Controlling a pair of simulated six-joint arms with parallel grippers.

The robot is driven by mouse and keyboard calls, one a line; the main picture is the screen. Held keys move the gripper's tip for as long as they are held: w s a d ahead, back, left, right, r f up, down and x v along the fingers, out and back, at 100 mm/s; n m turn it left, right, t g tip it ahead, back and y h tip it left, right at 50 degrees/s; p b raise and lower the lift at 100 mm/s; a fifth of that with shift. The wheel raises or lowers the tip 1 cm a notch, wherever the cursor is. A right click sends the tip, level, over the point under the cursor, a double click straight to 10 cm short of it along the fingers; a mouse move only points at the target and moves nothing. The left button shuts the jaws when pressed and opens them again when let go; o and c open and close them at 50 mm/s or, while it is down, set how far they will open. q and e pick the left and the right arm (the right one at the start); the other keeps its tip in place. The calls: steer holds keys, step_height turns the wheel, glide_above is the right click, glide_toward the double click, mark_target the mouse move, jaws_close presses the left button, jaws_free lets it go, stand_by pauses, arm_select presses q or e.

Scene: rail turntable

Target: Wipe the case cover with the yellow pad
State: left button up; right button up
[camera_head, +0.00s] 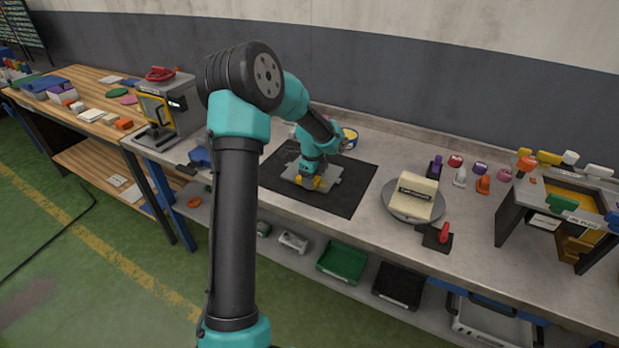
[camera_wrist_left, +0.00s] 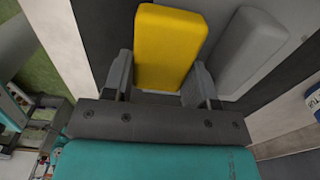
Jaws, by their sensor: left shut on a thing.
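The case cover (camera_head: 334,173) is a flat grey plate lying on a black mat (camera_head: 348,198) in the middle of the bench. My left gripper (camera_head: 309,180) is over the cover, pointing down, and hides part of it. It is shut on the yellow pad (camera_wrist_left: 168,48), whose edges show in the head view (camera_head: 318,183). In the left wrist view the pad sits between the two fingers, and a grey surface (camera_wrist_left: 225,88) with a darker patch shows beside it. I cannot tell whether the pad touches the cover. My right gripper is not in view.
A round turntable (camera_head: 408,213) with a cream block (camera_head: 414,193) stands to the right. A machine with a red top part (camera_head: 165,100) stands to the left. A yellow-topped tub (camera_head: 349,137) is behind the arm. Small coloured parts and a dark-framed station (camera_head: 556,212) are far right.

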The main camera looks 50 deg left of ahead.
mark_target(325, 189)
arm_select(q)
steer(key=shift+w+d, duration=0.3)
steer(key=shift+d, duration=0.45)
steer(key=shift+d, duration=0.15)
steer(key=shift+w+d+f, duration=0.1)
steer(key=shift+w+d, duration=0.15)
steer(key=shift+d, duration=0.5)
steer(key=shift+w+d, duration=0.25)
steer(key=shift+d, duration=0.45)
steer(key=shift+a, duration=0.1)
steer(key=shift+s+a, duration=0.3)
steer(key=shift+a, duration=0.45)
steer(key=shift+s+a, duration=0.25)
steer(key=shift+a, duration=0.45)
steer(key=shift+s+a, duration=0.25)
steer(key=shift+a, duration=0.5)
steer(key=shift+s+a, duration=0.2)
steer(key=shift+a, duration=0.5)
